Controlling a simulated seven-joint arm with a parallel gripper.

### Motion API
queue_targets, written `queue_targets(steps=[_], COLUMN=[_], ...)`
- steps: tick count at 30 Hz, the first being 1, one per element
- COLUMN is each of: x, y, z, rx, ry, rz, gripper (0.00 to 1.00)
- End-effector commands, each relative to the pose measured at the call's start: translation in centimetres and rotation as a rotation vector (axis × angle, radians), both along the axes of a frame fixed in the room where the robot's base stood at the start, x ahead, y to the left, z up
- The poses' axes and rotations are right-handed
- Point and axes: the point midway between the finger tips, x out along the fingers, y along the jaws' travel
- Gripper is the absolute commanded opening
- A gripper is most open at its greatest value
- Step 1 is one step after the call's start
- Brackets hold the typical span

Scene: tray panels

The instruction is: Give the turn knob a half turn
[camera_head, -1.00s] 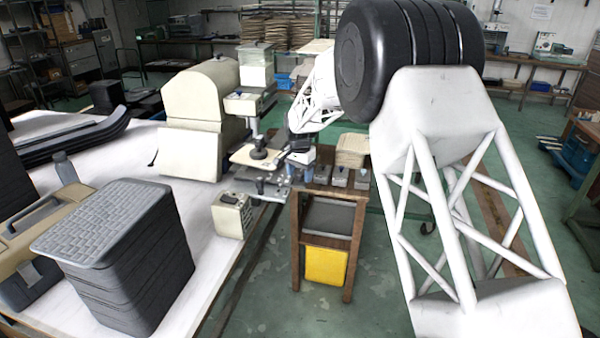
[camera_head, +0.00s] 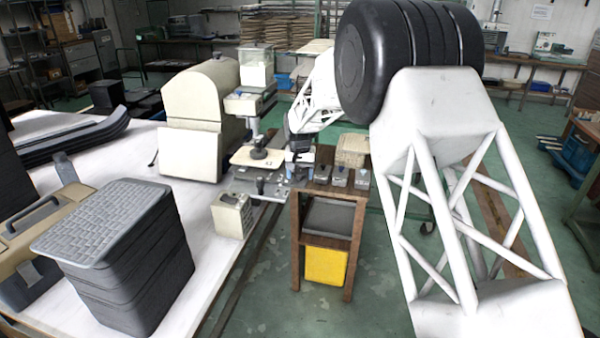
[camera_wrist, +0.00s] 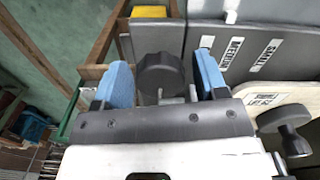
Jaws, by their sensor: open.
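My gripper (camera_wrist: 162,77) is open in the wrist view, its two blue fingers apart. A dark ridged knob (camera_wrist: 159,72) shows between the fingers, with a gap on each side; I cannot tell whether the fingertips reach its depth. A second dark knob (camera_wrist: 286,126) on a pale labelled plate (camera_wrist: 258,101) is at the lower right of the wrist view. In the head view my gripper (camera_head: 299,168) is small, at the left end of the wooden stand, beside the bench machine. The knob between the fingers cannot be made out there.
Grey panels labelled MEDIUM (camera_wrist: 232,52) and SMALL lie right of the fingers. The wooden stand (camera_head: 350,240) holds a yellow bin (camera_head: 326,265) below. A beige box (camera_head: 232,215) stands on the white table's edge at left. Green floor is open in front.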

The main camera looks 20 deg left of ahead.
Motion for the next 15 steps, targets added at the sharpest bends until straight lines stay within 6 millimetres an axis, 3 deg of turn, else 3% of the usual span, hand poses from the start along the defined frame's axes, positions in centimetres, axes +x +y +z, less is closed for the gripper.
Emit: queue_targets(steps=[15], x=[0.01], y=[0.00], z=[0.02], rx=[0.000], ry=[0.000], rz=[0.328], gripper=[0.66])
